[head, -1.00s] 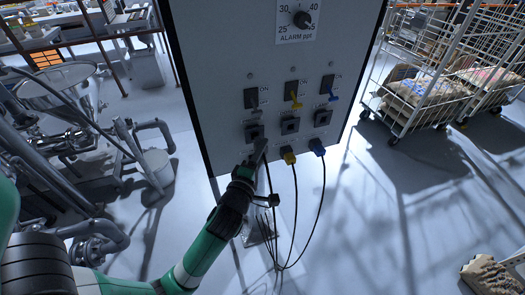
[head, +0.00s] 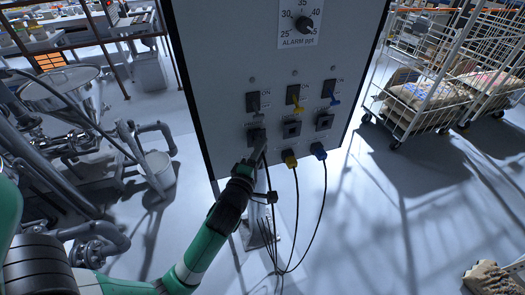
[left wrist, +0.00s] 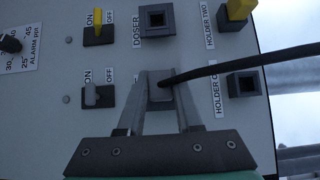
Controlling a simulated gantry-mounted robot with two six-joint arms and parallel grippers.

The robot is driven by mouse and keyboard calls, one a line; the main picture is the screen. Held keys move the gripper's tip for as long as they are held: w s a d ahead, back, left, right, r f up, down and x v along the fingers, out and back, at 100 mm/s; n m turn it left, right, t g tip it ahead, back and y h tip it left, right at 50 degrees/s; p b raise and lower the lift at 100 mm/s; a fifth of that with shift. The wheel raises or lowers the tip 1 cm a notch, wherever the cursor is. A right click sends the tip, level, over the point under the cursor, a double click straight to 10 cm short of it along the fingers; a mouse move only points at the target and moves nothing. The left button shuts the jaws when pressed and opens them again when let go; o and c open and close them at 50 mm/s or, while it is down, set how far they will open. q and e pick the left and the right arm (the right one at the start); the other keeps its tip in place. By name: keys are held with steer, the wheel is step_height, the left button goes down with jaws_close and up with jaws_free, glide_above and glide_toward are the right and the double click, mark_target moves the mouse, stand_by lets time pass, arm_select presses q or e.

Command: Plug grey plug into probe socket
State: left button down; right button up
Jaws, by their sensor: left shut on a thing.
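My left gripper (head: 262,147) is shut on the grey plug (left wrist: 160,92), whose black cable runs off to the right in the left wrist view. There the gripper (left wrist: 160,78) is over the panel, in line with the grey switch (left wrist: 97,95). In the head view the gripper's tips overlap the lower part of the left socket (head: 256,134), the probe socket by its place under the grey switch. The plug hides that socket in the left wrist view. I cannot tell whether the plug touches or enters it. The right gripper is not in view.
The doser socket (left wrist: 156,20) is empty. The holder one socket (left wrist: 244,84) is empty. A yellow plug (head: 290,160) and a blue plug (head: 319,151) sit in holders on the panel's lower edge, their cables hanging down. A wire cart (head: 425,85) stands at right.

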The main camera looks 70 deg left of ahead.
arm_select(q)
steer(key=shift+a, duration=0.7)
jaws_free()
stand_by(0.5)
stand_by(0.3)
steer(key=shift+b+v, duration=0.55)
steer(key=shift+v, duration=2.4)
steer(key=shift+d, duration=0.1)
